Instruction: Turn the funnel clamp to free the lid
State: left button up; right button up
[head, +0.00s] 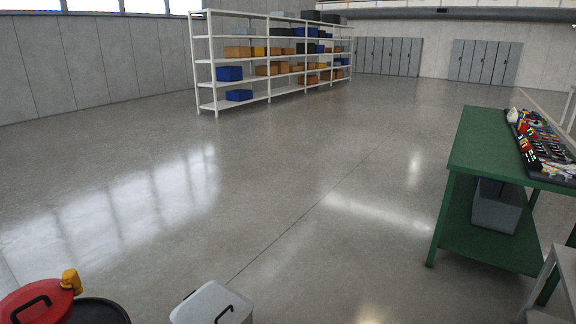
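A red round-edged body (22,296) with a black handle is cut off at the bottom left corner. A yellow-orange piece (71,281) stands at its right edge; it may be the funnel clamp, but I cannot tell for sure. A light grey lid-like top (208,303) with a black handle is at the bottom edge, left of centre; whether it is the task's lid I cannot tell. Neither of my grippers is in view.
A dark round top (98,312) lies between the red body and grey top. A green workbench (484,140) with tools and a grey bin (497,207) stands right. White shelving (196,64) with boxes and grey lockers (390,56) stand behind. The middle floor is clear.

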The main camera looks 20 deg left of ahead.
aim_at(70, 278)
jog(key=l+u, duration=0.15)
jog(key=u, duration=0.25)
jog(key=i+l+u, duration=0.1)
jog(key=u, duration=0.25)
jog(key=l+u, duration=0.2)
jog(key=u, duration=0.2)
jog(key=l+u, duration=0.15)
jog(key=u, duration=0.25)
jog(key=k+l+u, duration=0.1)
jog(key=l+u, duration=0.35)
jog(key=k+l+u, duration=0.1)
jog(key=l+u, duration=0.15)
jog(key=u, duration=0.2)
